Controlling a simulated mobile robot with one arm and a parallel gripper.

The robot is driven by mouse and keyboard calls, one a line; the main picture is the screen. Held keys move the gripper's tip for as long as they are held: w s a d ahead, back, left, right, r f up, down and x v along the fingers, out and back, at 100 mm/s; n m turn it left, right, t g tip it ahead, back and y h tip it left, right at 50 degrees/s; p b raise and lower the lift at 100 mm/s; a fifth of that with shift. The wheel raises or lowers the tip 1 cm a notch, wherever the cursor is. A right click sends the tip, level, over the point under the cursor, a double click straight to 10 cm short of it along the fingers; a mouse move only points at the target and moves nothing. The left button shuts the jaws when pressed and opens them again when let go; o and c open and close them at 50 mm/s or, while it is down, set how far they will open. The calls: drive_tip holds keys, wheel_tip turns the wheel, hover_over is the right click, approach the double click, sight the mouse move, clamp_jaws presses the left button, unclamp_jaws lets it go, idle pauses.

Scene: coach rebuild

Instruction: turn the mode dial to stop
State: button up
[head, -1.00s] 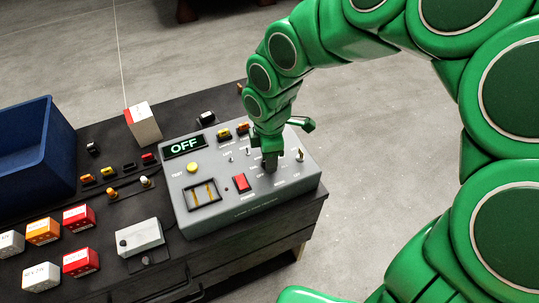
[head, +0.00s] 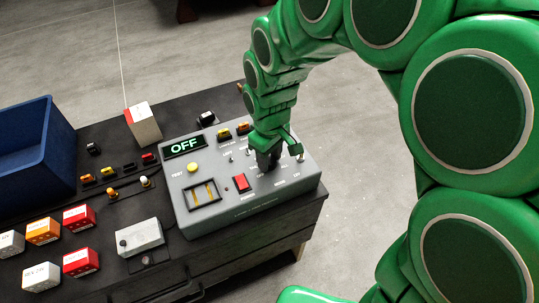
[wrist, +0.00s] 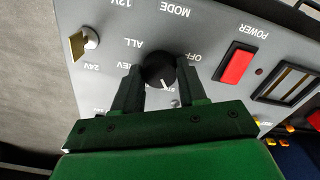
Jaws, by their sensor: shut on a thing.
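The black mode dial (wrist: 158,68) sits on the grey control box (head: 244,209), with a white pointer line on its face. In the wrist view the pointer is toward the bottom, slightly right, at a small label partly hidden by my gripper. OFF, ALL and REV are printed around the dial, and MODE above it. My gripper (wrist: 160,72) is shut on the dial, one finger on each side. In the head view my gripper (head: 268,158) covers the dial. The box's display (head: 184,146) reads OFF in green.
A yellow test button (head: 192,167) is on the same box. Coloured blocks (head: 42,231), a white box (head: 140,237) and a blue bin (head: 62,150) stand to the left.

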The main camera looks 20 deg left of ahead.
sight(270, 160)
drive_tip(key=shift+m, duration=1)
drive_tip(key=o, duration=1.1)
drive_tip(key=shift+c, duration=0.2)
drive_tip(key=shift+r, duration=3.9)
